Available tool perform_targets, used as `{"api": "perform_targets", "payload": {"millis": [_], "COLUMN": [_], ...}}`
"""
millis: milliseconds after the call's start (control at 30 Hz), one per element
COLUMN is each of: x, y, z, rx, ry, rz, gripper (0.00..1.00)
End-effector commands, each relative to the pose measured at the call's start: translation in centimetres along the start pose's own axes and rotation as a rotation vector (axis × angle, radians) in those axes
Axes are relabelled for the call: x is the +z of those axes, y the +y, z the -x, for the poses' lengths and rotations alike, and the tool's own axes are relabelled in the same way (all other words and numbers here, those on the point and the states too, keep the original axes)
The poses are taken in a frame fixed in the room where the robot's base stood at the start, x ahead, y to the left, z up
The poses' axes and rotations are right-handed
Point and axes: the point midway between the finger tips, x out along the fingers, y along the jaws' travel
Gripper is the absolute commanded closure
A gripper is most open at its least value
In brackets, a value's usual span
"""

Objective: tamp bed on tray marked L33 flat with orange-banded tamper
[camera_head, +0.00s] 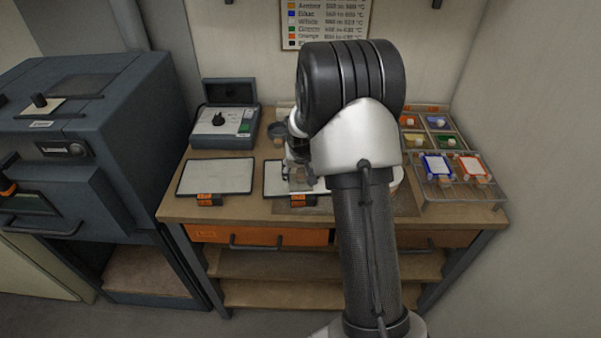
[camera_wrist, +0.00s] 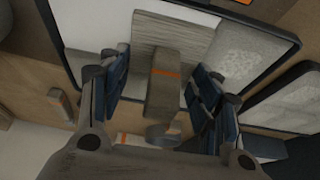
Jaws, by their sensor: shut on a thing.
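My gripper (camera_wrist: 160,88) is shut on the orange-banded tamper (camera_wrist: 165,72), a grey-brown block with an orange stripe. The tamper's broad flat plate (camera_wrist: 168,35) lies over the pale bed (camera_wrist: 250,58) of a dark-rimmed tray in the wrist view; I cannot tell whether it touches. The bed looks mottled right of the plate. In the head view my gripper (camera_head: 299,176) is over the middle tray (camera_head: 273,180), partly hidden by my arm. Its orange tag (camera_head: 297,200) is too small to read, so I cannot confirm L33.
Another tray (camera_head: 216,176) with a pale bed lies to the left on the bench. A grey device (camera_head: 222,128) stands behind it. A rack with coloured containers (camera_head: 437,165) stands at the right. A dark kiln-like cabinet (camera_head: 70,140) stands left of the bench.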

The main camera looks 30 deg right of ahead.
Motion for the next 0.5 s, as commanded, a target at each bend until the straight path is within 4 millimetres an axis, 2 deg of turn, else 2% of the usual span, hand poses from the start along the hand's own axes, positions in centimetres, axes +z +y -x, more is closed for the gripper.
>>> {"api": "perform_targets", "payload": {"millis": [267,500], "x": [0.1,-0.5], "y": [0.0,0.0], "z": [-0.1,1.3], "rx": [0.0,0.0], "ry": [-0.003,-0.001], "rz": [0.0,0.0], "gripper": [0.61,0.61]}}
